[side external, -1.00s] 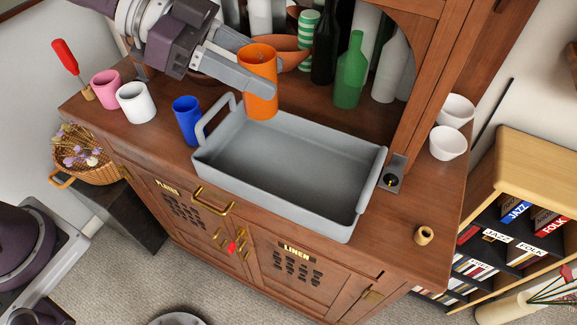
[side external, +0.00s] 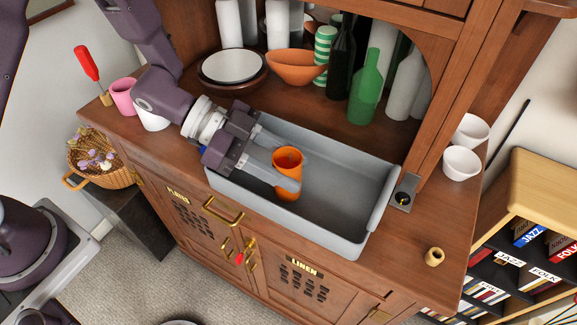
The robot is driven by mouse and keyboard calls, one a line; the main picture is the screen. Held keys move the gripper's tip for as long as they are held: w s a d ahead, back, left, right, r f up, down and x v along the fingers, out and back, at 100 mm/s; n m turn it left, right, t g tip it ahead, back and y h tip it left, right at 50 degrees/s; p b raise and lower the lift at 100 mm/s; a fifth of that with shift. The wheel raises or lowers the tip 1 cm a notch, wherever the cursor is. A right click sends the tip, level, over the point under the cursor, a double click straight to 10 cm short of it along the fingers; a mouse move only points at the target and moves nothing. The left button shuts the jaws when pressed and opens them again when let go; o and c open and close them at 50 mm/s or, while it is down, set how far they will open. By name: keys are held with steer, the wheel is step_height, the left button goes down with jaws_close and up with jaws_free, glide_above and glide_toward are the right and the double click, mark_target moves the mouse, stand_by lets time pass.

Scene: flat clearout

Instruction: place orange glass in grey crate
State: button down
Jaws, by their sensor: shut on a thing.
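The orange glass (side external: 288,163) stands about upright inside the grey crate's outline, left of its middle. My gripper (side external: 288,172) is shut on the orange glass, with one finger on its near side and the other behind it. The grey crate (side external: 365,228) sits on the cabinet's wooden top. Its left end is partly hidden by my gripper. I cannot tell whether the glass touches the crate floor.
An orange bowl (side external: 297,68), a green bottle (side external: 366,88) and a dark bottle (side external: 341,62) stand behind the crate. A pink cup (side external: 124,96) and a white cup (side external: 152,121) stand at the left. White bowls (side external: 461,163) are at the right. The crate's right half is empty.

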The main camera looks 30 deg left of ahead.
steer(key=shift+f, duration=0.25)
steer(key=c, duration=0.9)
jaws_free()
steer(key=shift+o, duration=0.2)
steer(key=shift+r, duration=0.15)
steer(key=v, duration=1.2)
